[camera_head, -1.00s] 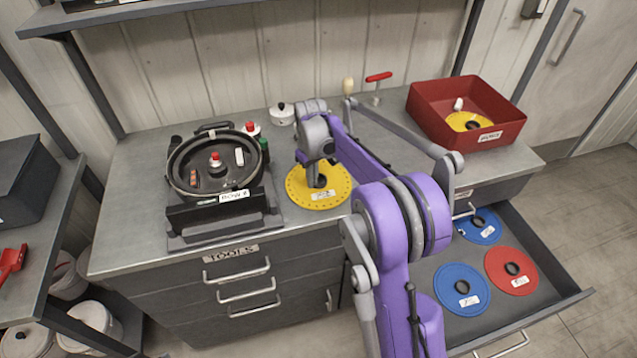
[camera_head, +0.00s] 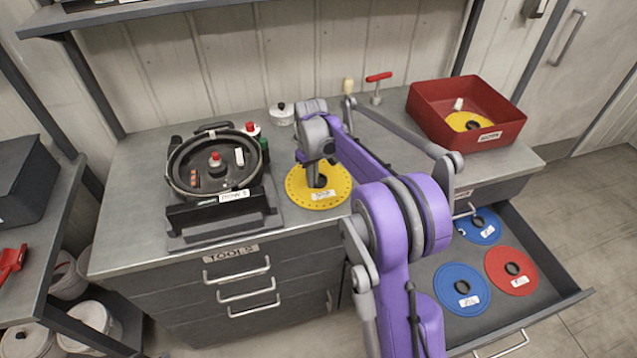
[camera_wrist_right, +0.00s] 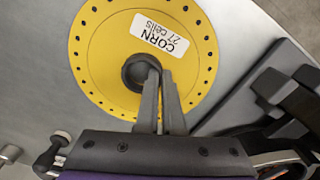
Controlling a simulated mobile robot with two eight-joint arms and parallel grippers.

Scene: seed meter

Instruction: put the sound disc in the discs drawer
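A yellow disc (camera_head: 297,190) with a ring of small holes and a black hub lies flat on the bench. Its white label reads "CORN 27 cells" in the right wrist view (camera_wrist_right: 160,38). My right gripper (camera_head: 318,180) comes down at its hub. In the right wrist view my right gripper's fingers (camera_wrist_right: 161,72) are close together, one over the hub and one just outside, apparently pinching the hub's rim. The drawer (camera_head: 545,297) at the right stands open, with two blue discs (camera_head: 453,277) and a red disc (camera_head: 527,270) inside. My left gripper is out of view.
A red bin (camera_head: 430,108) holds another yellow disc (camera_head: 459,118) at the back right. A black round seed meter (camera_head: 185,213) stands on the bench left of the yellow disc. A red-handled tool (camera_head: 378,77) stands at the back. Shut drawers (camera_head: 200,275) are below the bench.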

